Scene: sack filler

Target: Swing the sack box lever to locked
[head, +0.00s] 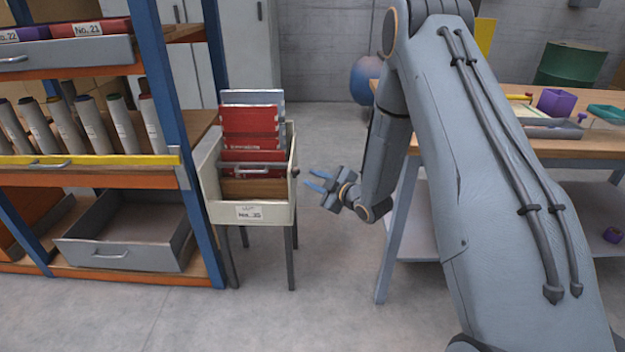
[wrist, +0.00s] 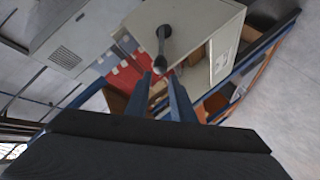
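The sack box (head: 213,190) is a cream box on legs, labelled No. 35, with red packs (head: 250,122) inside. A grey bar (head: 253,169) crosses its front. The lever (wrist: 162,48) is a dark arm on a round pivot on the box's side wall, and its end points toward my gripper in the wrist view. In the head view only a small knob (head: 295,171) shows at the box's right edge. My gripper (head: 308,179) is just right of the box, with blue fingers apart and empty. In the wrist view its fingertips (wrist: 160,82) lie either side of the lever's line; contact cannot be told.
A blue-and-orange shelf rack (head: 183,110) with rolls and drawers stands close left of the box. A workbench (head: 570,148) stands at the right behind my arm. Grey cabinets (head: 255,45) stand behind. The floor between box and bench is clear.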

